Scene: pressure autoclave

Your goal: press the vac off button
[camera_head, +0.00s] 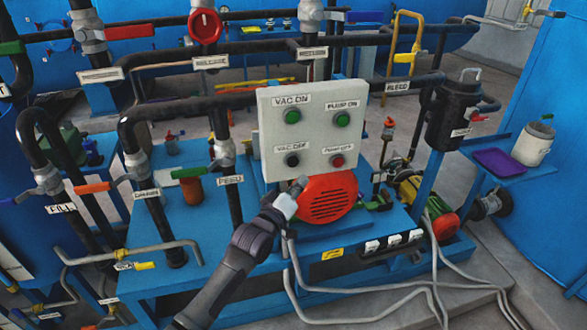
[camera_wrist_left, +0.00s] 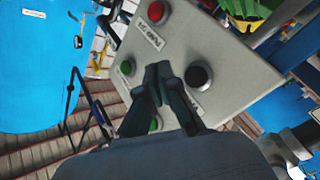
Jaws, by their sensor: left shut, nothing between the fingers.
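The vac off button (camera_head: 292,159) is a black knob at the lower left of the pale control panel (camera_head: 320,108), under a label reading VAC OFF. In the left wrist view the black button (camera_wrist_left: 198,76) stands just right of my fingertips, with a visible gap in the picture. My left gripper (camera_head: 300,184) is just below that button in the head view, in front of the panel's lower edge. In the left wrist view my left gripper (camera_wrist_left: 162,72) is shut and empty, its tips over the panel face. Whether the tips touch the panel cannot be told. My right gripper is not in view.
The panel also carries a green vac on button (camera_head: 292,117), a green pump on button (camera_head: 342,119) and a red pump off button (camera_head: 338,161). A red motor cover (camera_head: 326,198) sits right below the panel. Pipes and valves stand on both sides.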

